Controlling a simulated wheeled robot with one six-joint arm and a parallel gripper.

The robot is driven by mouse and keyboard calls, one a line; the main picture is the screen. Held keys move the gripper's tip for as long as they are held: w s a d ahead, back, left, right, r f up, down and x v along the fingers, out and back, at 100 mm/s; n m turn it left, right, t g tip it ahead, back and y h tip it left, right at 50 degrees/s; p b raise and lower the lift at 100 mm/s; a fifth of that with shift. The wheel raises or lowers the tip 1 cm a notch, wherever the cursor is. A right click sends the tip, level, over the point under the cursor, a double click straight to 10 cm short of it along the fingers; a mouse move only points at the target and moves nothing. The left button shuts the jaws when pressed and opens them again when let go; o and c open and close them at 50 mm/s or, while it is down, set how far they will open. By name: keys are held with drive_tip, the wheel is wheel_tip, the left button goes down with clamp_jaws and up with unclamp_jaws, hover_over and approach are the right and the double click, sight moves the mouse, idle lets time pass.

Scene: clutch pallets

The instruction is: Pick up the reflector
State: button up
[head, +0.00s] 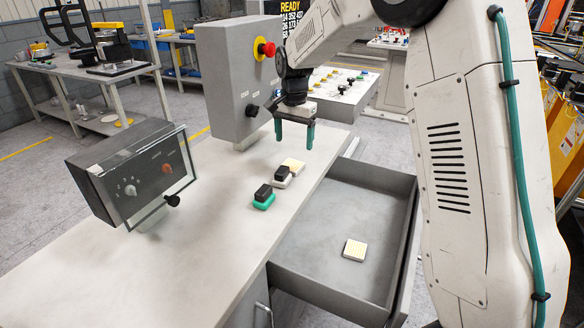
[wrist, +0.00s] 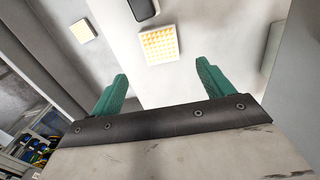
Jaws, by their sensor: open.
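A square pale-yellow reflector with a white rim (head: 293,166) lies flat on the bench top, below my gripper. In the wrist view the reflector (wrist: 159,44) shows a grid of bright yellow cells, just beyond the gap between the fingers. A similar pale square (head: 355,250) lies in the open drawer; it also shows at upper left in the wrist view (wrist: 83,31). My gripper (head: 295,144) has two green fingers, apart and empty, pointing down above the bench. In the wrist view the fingers (wrist: 162,70) are spread, with nothing between them.
A black block on a white base (head: 282,179) sits close to the bench reflector, with a black block on a green base (head: 263,201) nearer. A grey box with a red button (head: 236,85) stands close left of my gripper. The drawer (head: 320,285) is open at right.

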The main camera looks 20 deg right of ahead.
sight(293, 163)
wheel_tip(293, 163, down, 8)
drive_tip(key=shift+w+r, duration=0.1)
drive_tip(key=shift+w, duration=0.05)
drive_tip(key=c, duration=1.1)
